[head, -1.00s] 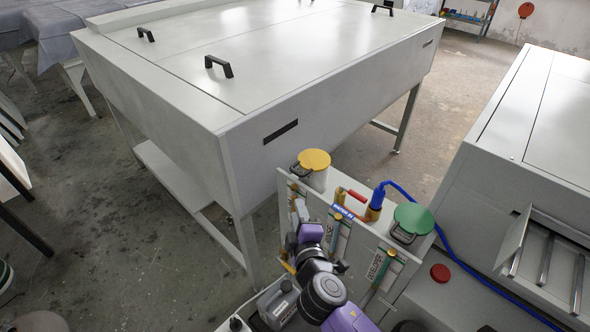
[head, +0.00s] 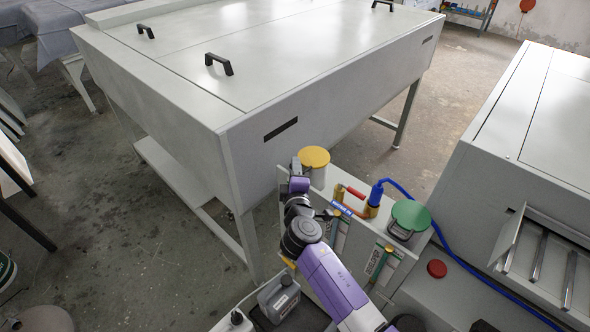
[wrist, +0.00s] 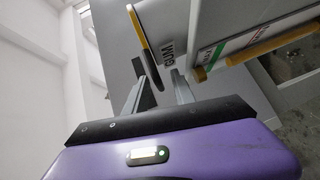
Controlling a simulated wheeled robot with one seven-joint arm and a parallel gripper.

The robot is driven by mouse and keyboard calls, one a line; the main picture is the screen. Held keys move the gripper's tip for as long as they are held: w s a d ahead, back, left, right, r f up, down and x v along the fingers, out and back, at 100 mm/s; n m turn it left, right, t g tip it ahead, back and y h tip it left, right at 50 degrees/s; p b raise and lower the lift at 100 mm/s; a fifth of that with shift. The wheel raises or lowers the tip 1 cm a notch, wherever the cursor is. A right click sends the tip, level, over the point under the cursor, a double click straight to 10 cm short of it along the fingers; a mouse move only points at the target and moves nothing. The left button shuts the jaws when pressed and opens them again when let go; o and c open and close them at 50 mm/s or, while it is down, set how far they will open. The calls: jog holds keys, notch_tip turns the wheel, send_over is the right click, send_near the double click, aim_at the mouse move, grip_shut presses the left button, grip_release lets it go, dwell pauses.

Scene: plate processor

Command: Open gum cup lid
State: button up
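The gum cup (head: 314,176) is pale with a yellow lid (head: 314,156), which is shut. It stands at the far left of the grey panel unit. In the wrist view the yellow lid (wrist: 139,27) appears edge-on, beside the cup wall with its "GUM" label (wrist: 168,50). My gripper (wrist: 158,70) is open, its two fingers apart at the lid's edge. I cannot tell whether a finger touches the lid. In the head view my gripper (head: 297,168) is at the cup's left side, and the dark lid handle there is hard to tell from the fingers.
A green-lidded cup (head: 411,214) stands to the right on the same unit. A blue-and-yellow nozzle with a blue hose (head: 376,193) and a red-handled tool (head: 350,194) sit between. A large grey machine (head: 250,150) stands behind. A grey canister (head: 279,297) is at front.

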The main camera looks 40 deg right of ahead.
grip_shut()
jog(key=shift+f, duration=0.1)
jog(key=shift+a+f, duration=0.1)
jog(key=shift+f, duration=0.1)
dwell(1.1)
